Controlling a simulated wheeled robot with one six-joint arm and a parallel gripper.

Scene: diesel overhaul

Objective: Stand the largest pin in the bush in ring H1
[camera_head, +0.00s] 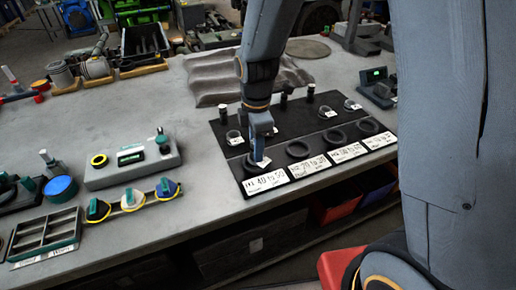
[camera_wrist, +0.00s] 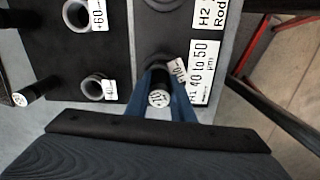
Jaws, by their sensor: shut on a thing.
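My gripper (camera_head: 260,156) is over ring H1 (camera_head: 247,166), the left front ring on the black board. In the wrist view my gripper (camera_wrist: 160,92) is shut on a dark pin (camera_wrist: 159,98) with a white marked top, seen nearly end-on. A white tag (camera_wrist: 178,70), seemingly of the bush in ring H1, shows beside the pin. The fingers and pin hide most of the bush and ring, so I cannot tell whether the pin's lower end is inside the bush or above it. The card "H1 40 to 50 um" (camera_wrist: 201,72) lies beside the ring.
Three other rings (camera_head: 297,149) lie to the right of H1. Grey bushes with tags (camera_wrist: 95,88) sit in the row behind, and dark pins (camera_wrist: 38,90) stand farther back. A grey device (camera_head: 132,164) and colored knobs (camera_head: 133,200) are on the bench left of the board.

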